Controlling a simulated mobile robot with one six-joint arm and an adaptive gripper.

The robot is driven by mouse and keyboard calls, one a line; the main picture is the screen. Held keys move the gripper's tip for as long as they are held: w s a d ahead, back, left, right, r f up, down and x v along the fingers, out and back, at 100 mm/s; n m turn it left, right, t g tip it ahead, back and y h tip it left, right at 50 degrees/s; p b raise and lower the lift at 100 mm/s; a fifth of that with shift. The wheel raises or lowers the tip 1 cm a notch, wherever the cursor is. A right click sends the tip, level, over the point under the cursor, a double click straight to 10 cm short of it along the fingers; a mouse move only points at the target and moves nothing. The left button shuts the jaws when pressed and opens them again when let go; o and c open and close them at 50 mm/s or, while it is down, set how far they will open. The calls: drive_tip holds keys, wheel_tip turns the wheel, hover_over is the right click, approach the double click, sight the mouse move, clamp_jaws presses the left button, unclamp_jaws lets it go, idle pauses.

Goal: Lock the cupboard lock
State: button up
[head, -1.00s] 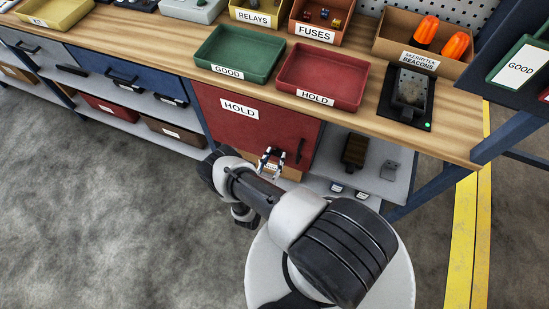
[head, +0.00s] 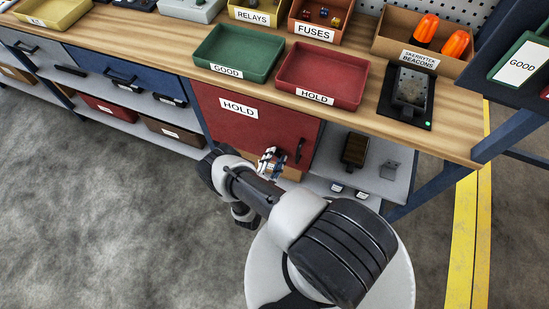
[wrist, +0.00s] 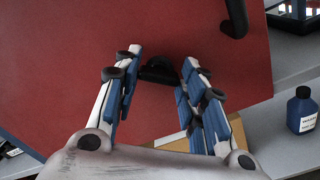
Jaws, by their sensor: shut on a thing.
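The red cupboard door (head: 250,125) with a HOLD label hangs under the bench; it fills most of the wrist view (wrist: 60,70). The black cupboard lock (wrist: 158,72) sits low on the door, its turning piece between my fingertips. My gripper (wrist: 162,66) has its blue-and-white fingers closed in on it from left and right. In the head view my gripper (head: 271,158) is in front of the door's lower right part, left of the black door handle (head: 300,150). The lock is hidden there by the fingers.
The handle also shows at the top right of the wrist view (wrist: 234,18). A blue bottle (wrist: 301,110) stands on the grey shelf to the right of the door. The worktop (head: 450,120) with a red HOLD tray (head: 322,78) overhangs the door.

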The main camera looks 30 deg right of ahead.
drive_tip(key=shift+f+m+p, duration=0.15)
drive_tip(key=shift+m+p, duration=0.3)
drive_tip(key=shift+m, duration=4.45)
drive_tip(key=o, duration=1.1)
drive_tip(key=shift+c, duration=0.2)
drive_tip(key=shift+s, duration=0.1)
drive_tip(key=v, duration=1.2)
